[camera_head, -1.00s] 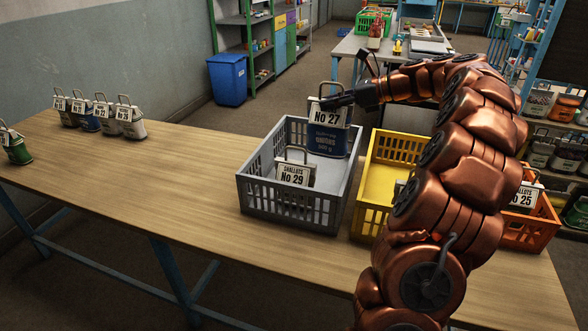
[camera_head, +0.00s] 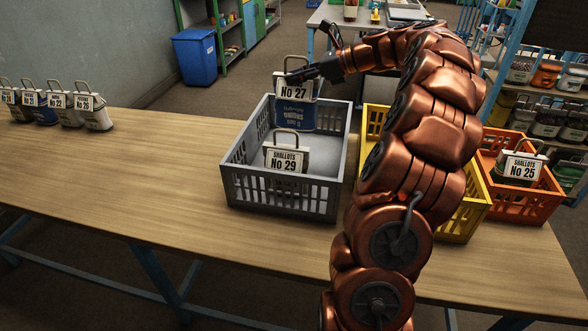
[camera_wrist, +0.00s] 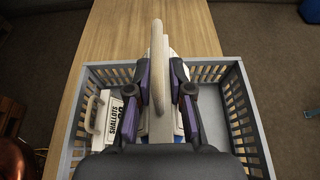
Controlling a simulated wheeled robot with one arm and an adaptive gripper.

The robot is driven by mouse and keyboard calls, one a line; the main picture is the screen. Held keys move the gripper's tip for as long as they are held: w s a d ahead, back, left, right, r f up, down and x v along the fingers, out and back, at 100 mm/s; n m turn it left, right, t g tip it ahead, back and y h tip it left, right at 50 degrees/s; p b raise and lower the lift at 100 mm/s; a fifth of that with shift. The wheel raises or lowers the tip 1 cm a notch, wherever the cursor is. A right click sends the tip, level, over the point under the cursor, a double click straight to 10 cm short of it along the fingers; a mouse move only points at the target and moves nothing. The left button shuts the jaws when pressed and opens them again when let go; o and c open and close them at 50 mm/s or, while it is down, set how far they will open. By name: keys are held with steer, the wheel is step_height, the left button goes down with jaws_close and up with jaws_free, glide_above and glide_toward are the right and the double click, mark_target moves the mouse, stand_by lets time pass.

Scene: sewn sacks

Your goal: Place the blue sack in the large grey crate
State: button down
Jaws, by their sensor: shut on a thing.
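The blue sack (camera_head: 295,117), with a white No 27 plate and a handle, hangs upright from my gripper (camera_head: 300,74) near the far side of the large grey crate (camera_head: 320,160). Its lower part overlaps the crate's inside in the head view; I cannot tell whether it touches the floor. In the wrist view my gripper (camera_wrist: 161,95) is shut on the pale handle (camera_wrist: 157,60), and the sack is mostly hidden below. A white sack No 29 (camera_head: 286,160) stands in the crate nearer the camera, and on the left in the wrist view (camera_wrist: 112,118).
A yellow crate (camera_head: 460,222) and an orange crate (camera_head: 515,205), holding sack No 25 (camera_head: 521,168), stand to the right, partly behind my arm. Several sacks (camera_head: 60,108) stand in a row at the table's far left. The table (camera_head: 130,180) between is clear.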

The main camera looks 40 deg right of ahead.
mark_target(304, 88)
step_height(304, 88, down, 4)
steer(key=shift+f+b, duration=0.1)
steer(key=shift+b, duration=1.05)
steer(key=shift+f, duration=4.8)
steer(key=c, duration=1.1)
jaws_free()
steer(key=shift+o, duration=0.2)
steer(key=shift+b, duration=0.3)
steer(key=shift+s+d, duration=0.1)
steer(key=shift+s, duration=0.05)
steer(key=v, duration=1.1)
steer(key=shift+s+d+r, duration=0.2)
steer(key=shift+s+r, duration=0.05)
steer(key=shift+r, duration=0.05)
